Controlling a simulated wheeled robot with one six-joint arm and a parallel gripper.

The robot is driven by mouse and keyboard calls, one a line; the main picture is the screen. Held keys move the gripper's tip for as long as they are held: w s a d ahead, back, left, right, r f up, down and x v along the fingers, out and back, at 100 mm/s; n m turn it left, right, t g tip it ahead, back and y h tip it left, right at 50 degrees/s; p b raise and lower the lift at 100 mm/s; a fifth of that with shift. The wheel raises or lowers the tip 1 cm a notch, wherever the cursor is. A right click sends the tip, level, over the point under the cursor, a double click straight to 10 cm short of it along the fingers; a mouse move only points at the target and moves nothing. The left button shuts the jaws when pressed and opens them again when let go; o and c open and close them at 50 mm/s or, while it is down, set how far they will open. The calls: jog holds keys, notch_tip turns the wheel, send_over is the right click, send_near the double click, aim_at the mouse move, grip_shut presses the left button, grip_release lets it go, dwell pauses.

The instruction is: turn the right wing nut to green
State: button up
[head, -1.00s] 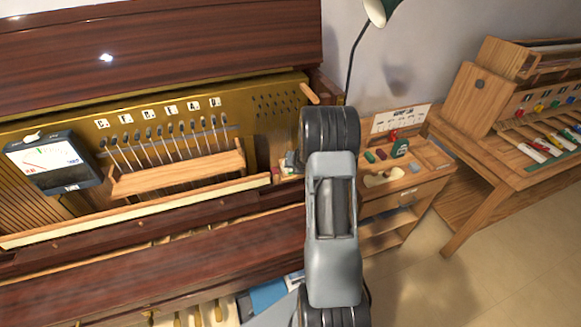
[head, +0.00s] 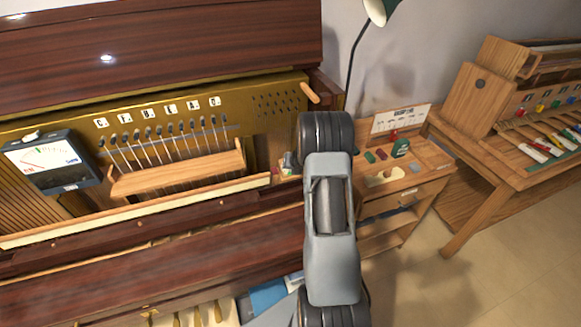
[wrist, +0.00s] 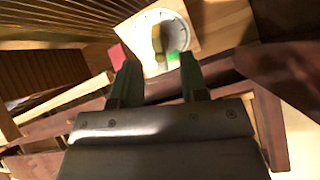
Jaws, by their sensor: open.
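In the wrist view, a round pale dial (wrist: 178,30) sits on a light wooden block, with a small brass-coloured wing nut (wrist: 157,42) at its middle. A green patch (wrist: 173,57) shows at the dial's lower edge. My gripper (wrist: 157,74) is open and empty. Its two fingers point toward the dial, one on each side of its lower part, and they look apart from the nut. In the head view my gripper and the nut cannot be made out behind my arm.
A reddish block (wrist: 120,55) lies left of the dial. In the head view, the open piano has a wooden rail (head: 180,175) and a meter (head: 50,162) on the left. A small wooden desk (head: 440,160) with several items stands right of my arm. A lamp stands behind it.

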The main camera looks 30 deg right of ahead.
jog(key=shift+x, duration=2.1)
jog(key=shift+s+a+r, duration=0.1)
jog(key=shift+s+r, duration=0.25)
jog(key=shift+r, duration=0.1)
jog(key=c, duration=0.7)
jog(key=shift+n+b, duration=0.4)
jog(key=shift+n, duration=0.1)
jog(key=shift+n, duration=0.5)
jog(key=shift+b, duration=0.3)
